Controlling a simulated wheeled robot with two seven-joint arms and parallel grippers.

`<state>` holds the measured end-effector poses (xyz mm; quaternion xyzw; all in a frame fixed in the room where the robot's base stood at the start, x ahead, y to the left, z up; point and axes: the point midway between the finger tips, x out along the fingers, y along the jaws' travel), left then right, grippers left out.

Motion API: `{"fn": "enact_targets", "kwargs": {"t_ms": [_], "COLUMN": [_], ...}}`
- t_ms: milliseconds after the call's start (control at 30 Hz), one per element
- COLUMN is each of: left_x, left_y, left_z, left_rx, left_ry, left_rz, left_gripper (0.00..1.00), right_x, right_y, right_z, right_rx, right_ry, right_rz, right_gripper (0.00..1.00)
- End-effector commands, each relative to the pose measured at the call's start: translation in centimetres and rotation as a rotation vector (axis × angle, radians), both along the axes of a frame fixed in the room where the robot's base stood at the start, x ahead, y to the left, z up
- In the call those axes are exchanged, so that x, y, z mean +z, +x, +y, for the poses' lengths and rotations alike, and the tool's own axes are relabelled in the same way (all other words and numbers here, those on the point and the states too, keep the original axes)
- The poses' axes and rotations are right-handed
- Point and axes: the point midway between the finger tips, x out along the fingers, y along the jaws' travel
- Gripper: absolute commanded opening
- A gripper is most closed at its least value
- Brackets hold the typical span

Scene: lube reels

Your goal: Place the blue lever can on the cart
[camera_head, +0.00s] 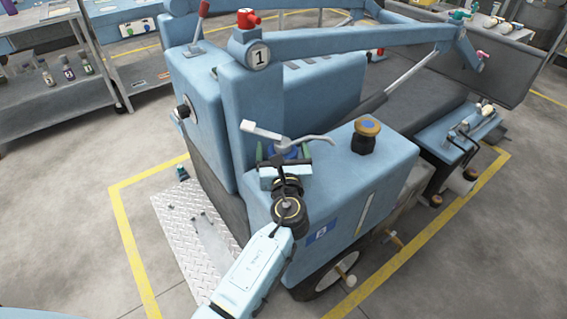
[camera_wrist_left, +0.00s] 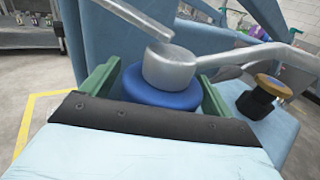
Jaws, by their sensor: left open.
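The blue lever can, with a silver cap, spout and long lever, shows at the front corner of the blue cart (camera_head: 340,197). In the head view the can (camera_head: 288,152) is partly hidden by my left gripper (camera_head: 284,155). In the left wrist view its blue body (camera_wrist_left: 160,95) and silver cap (camera_wrist_left: 170,68) sit between the green fingers of the gripper (camera_wrist_left: 158,88). The gripper is open around the can, with a finger on each side. The can looks upright over the cart's flat top; its base is hidden, so contact is hard to tell. My right gripper is not in view.
An amber-and-black knob (camera_head: 367,134) stands on the cart top to the right. A blue column marked 1 (camera_head: 250,95) and a boom rise behind the can. A grey shelf with bottles (camera_head: 68,68) is at left. Open floor lies left of the cart.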

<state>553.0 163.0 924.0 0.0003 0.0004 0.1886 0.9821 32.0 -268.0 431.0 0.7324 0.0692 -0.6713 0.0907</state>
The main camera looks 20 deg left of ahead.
Motion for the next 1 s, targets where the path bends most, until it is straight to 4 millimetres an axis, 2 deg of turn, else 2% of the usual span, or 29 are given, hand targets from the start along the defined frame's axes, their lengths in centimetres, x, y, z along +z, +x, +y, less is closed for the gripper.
{"fn": "enact_targets", "kwargs": {"t_ms": [133, 633, 867, 1000], "left_x": [0.0, 0.1, 0.6, 2.7], "left_y": [0.0, 0.0, 0.0, 0.0], "left_z": [0.0, 0.0, 0.0, 0.0], "left_rx": [0.000, 0.000, 0.000, 0.001], "left_ry": [0.000, 0.000, -0.001, -0.003], "left_rz": [0.000, -0.003, -0.004, -0.006], "left_gripper": [0.87, 0.22, 0.22, 0.22], "right_x": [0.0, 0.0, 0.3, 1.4], "right_y": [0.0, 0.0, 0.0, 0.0], "right_z": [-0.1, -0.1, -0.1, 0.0], "right_rx": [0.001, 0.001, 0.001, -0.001], "right_ry": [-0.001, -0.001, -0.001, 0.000], "right_rz": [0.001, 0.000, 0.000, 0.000], "right_gripper": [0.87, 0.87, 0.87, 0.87]}}
